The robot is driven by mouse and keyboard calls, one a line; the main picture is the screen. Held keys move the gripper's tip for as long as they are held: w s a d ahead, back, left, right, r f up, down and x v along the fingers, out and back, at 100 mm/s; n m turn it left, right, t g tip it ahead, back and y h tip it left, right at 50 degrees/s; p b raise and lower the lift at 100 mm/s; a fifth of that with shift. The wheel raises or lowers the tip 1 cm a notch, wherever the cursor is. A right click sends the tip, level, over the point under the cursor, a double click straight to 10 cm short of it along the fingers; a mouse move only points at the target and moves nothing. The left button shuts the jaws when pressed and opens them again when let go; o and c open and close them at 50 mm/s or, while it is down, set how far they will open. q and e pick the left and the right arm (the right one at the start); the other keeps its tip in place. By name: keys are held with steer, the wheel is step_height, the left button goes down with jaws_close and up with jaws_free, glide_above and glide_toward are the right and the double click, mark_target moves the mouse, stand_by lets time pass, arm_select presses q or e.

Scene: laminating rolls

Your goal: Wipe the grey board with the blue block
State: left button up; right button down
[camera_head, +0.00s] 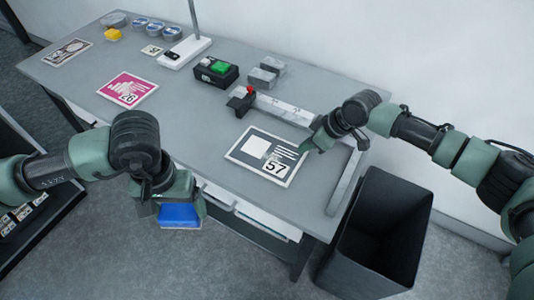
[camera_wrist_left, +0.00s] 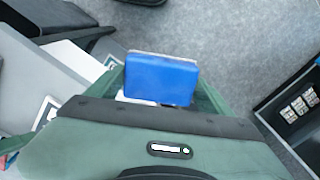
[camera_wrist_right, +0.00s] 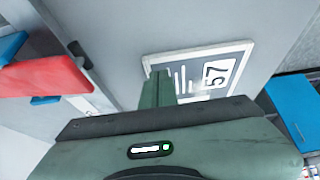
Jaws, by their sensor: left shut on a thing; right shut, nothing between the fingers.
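The grey board (camera_head: 266,156), with white print and the number 57, lies flat at the near right of the table. It also shows in the right wrist view (camera_wrist_right: 203,68). My left gripper (camera_head: 178,203) is shut on the blue block (camera_head: 180,216), off the table's front edge and left of the board. The block (camera_wrist_left: 161,78) shows between the fingers in the left wrist view. My right gripper (camera_head: 306,148) is shut and empty at the board's right side; I cannot tell whether it touches the board.
A metal rail with a red knob (camera_head: 250,90) lies behind the board. A black bin (camera_head: 384,230) stands on the floor at the right. A pink card numbered 26 (camera_head: 128,90), a box with a green top (camera_head: 217,72) and grey blocks (camera_head: 262,76) lie farther back.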

arm_select(q)
steer(key=shift+f, duration=0.15)
arm_select(e)
steer(key=shift+f, duration=0.4)
steer(key=shift+r, duration=0.1)
arm_select(q)
step_height(320, 180, up, 6)
steer(key=p, duration=0.5)
steer(key=shift+p, duration=0.4)
arm_select(e)
step_height(320, 180, up, 6)
